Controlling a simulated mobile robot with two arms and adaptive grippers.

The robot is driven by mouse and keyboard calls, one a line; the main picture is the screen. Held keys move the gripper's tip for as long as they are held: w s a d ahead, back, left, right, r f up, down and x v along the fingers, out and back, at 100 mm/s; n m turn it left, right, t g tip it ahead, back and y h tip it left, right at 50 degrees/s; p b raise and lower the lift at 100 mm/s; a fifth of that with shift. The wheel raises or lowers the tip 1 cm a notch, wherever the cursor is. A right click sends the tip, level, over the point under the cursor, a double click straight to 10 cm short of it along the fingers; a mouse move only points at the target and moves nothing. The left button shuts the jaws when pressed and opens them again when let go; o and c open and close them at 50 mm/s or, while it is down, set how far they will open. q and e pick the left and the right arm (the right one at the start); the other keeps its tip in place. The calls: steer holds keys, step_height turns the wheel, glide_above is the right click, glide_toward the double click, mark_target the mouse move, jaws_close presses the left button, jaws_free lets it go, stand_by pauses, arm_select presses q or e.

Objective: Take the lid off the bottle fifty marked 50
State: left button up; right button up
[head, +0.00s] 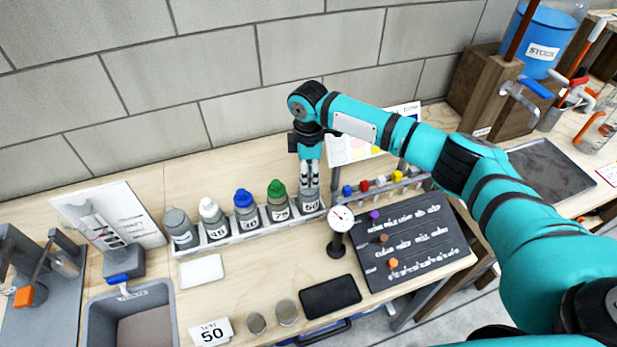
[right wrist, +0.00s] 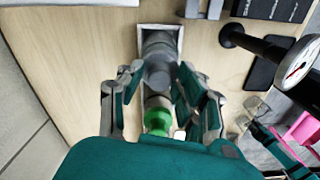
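The bottle marked 50 (head: 311,202) stands upright at the right end of a white rack (head: 245,237). My right gripper (head: 309,180) points down over its top, and the fingers hide most of its lid in the head view. In the right wrist view the grey lid (right wrist: 159,74) lies between the spread fingers of my right gripper (right wrist: 160,85). A gap shows on the left side; contact on the right side is unclear. The green-lidded bottle (head: 278,205) stands just left of it, and its lid also shows in the wrist view (right wrist: 157,120). My left gripper is not in view.
Bottles with blue (head: 245,207), white (head: 212,216) and grey (head: 179,228) tops fill the rack's left part. A dial gauge on a stand (head: 340,222) is close on the right, beside a dark board (head: 415,240). A white pad (head: 201,271) lies in front.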

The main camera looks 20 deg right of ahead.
steer(key=c, duration=0.4)
steer(key=shift+c, duration=0.2)
steer(key=shift+r, duration=0.15)
